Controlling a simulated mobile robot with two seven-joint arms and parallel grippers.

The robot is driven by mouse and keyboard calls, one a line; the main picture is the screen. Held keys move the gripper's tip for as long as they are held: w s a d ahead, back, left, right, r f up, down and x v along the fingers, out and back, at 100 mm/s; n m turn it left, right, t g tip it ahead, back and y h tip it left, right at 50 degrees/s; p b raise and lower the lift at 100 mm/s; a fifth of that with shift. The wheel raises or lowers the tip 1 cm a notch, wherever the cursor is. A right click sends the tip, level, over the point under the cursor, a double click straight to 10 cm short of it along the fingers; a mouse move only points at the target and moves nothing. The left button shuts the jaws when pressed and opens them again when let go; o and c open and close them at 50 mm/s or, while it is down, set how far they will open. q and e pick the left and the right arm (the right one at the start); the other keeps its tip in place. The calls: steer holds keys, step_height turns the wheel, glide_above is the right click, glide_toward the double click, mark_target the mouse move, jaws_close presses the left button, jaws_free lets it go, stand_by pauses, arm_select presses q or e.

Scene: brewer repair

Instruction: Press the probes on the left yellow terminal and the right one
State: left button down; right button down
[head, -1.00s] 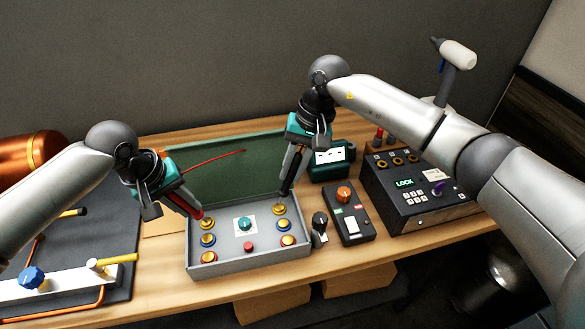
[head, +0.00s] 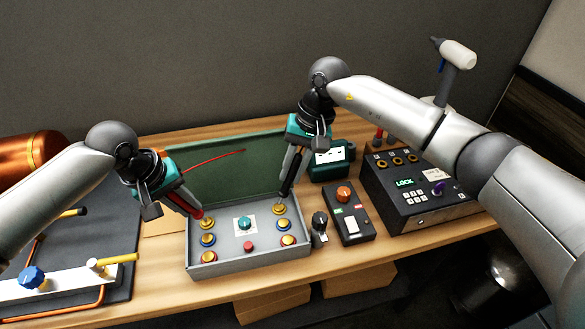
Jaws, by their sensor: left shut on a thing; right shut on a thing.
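The grey open box holds two columns of terminals. The left yellow terminal (head: 207,223) is at the top of the left column. The right yellow terminal (head: 279,209) is at the top of the right column. My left gripper (head: 177,192) is shut on a red probe (head: 191,207), whose tip is at or just above the left yellow terminal. My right gripper (head: 302,146) is shut on a black probe (head: 290,172), whose tip is at or just above the right yellow terminal. I cannot tell whether either tip touches.
Blue and red-rimmed terminals, a teal knob (head: 245,223) and a red button (head: 248,246) share the grey box (head: 213,269). A meter with a lit screen (head: 331,157), a switch box (head: 350,211) and a lock panel (head: 421,192) stand to the right. A dark mat with pipework lies left.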

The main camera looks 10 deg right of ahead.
arm_select(q)
steer(key=shift+s+f, duration=0.1)
steer(key=shift+f, duration=0.05)
arm_select(e)
steer(key=shift+f, duration=0.55)
stand_by(1.5)
